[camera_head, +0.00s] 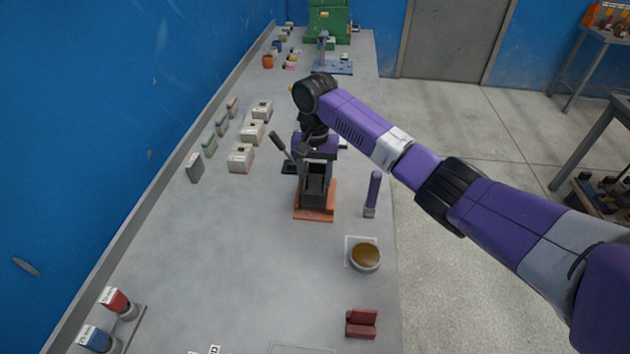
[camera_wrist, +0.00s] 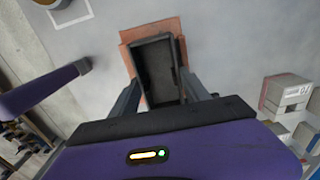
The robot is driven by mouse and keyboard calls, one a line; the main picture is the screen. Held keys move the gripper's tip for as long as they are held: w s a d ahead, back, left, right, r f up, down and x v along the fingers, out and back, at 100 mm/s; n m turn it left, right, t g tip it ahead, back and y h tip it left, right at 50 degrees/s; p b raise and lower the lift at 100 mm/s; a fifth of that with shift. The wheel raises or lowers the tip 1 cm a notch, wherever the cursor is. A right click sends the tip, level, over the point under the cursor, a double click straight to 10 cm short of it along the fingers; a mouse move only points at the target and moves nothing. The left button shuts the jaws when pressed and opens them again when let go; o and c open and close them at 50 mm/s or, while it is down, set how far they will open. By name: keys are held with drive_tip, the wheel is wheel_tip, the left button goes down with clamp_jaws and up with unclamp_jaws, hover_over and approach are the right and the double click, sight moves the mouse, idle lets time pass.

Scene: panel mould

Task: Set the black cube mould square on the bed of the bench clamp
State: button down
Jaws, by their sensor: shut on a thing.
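The black cube mould (camera_head: 315,188) is a dark open-topped box. My gripper (camera_head: 316,170) is shut on it from above, with one finger on each side. In the wrist view the mould (camera_wrist: 157,68) sits between the two fingers (camera_wrist: 162,84). Below it is an orange-brown plate (camera_head: 314,214), which looks like the bed of the bench clamp; its edges (camera_wrist: 132,38) show around the mould. The mould looks roughly in line with the plate, slightly turned in the wrist view. I cannot tell whether it touches the plate. A black lever (camera_head: 281,147) stands just left of my gripper.
A round brown-topped pot (camera_head: 365,256) and a dark red block (camera_head: 361,323) lie nearer on the bench. Several pale blocks (camera_head: 241,158) stand to the left.

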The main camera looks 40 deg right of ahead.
sight(315, 189)
drive_tip(key=shift+f, duration=1.15)
drive_tip(key=shift+f, duration=0.15)
drive_tip(key=c, duration=0.5)
unclamp_jaws()
wheel_tip(315, 189, up, 12)
drive_tip(key=shift+r+b, duration=0.2)
drive_tip(key=shift+b, duration=0.25)
